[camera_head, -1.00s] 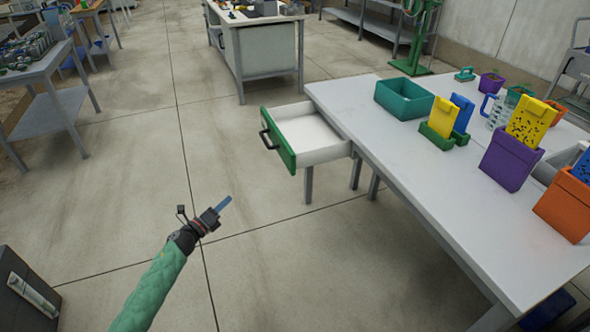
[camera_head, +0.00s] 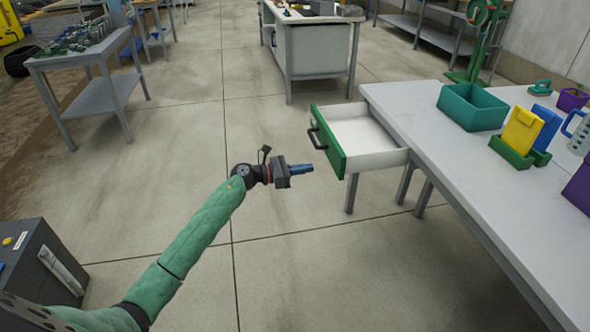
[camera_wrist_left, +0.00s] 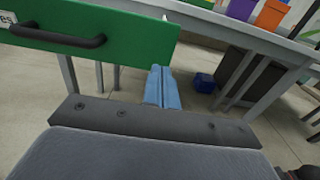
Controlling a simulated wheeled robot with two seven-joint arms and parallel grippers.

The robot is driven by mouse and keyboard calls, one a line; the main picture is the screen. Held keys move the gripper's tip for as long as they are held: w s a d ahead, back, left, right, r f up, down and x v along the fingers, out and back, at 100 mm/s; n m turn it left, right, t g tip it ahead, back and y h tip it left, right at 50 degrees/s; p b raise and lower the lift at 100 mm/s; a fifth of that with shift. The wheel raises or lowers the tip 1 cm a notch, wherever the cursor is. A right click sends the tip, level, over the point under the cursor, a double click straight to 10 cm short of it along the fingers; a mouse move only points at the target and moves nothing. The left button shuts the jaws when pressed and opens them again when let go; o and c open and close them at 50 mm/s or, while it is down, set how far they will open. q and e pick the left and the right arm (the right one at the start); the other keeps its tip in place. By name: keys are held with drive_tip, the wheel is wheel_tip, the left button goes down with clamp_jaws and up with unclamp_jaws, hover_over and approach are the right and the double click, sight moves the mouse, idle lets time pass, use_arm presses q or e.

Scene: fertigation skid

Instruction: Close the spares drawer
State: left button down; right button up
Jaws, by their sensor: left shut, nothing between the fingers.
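The spares drawer (camera_head: 365,140) stands pulled out from the left end of the grey table, its white inside empty. Its green front (camera_head: 327,142) carries a black handle (camera_head: 317,134). My left gripper (camera_head: 303,170) is shut and empty, left of and near the drawer front, apart from it as far as I can tell. In the left wrist view the shut blue fingers (camera_wrist_left: 162,88) show just below the lower right of the green front (camera_wrist_left: 115,32), with the handle (camera_wrist_left: 58,37) at upper left. My right gripper is not in view.
The table (camera_head: 480,150) holds a teal bin (camera_head: 472,108) and a green holder (camera_head: 512,152) with yellow and blue cards. A table leg (camera_head: 351,193) stands below the drawer. The floor left of the drawer is clear.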

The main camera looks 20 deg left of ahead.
sight(338, 164)
use_arm(q)
drive_tip(key=x, duration=0.7)
drive_tip(key=shift+w+d+p, duration=0.1)
drive_tip(key=shift+d+p, duration=0.05)
drive_tip(key=shift+p, duration=0.2)
drive_tip(key=shift+w+d, duration=0.15)
drive_tip(key=shift+d, duration=0.1)
drive_tip(key=shift+w+d, duration=0.1)
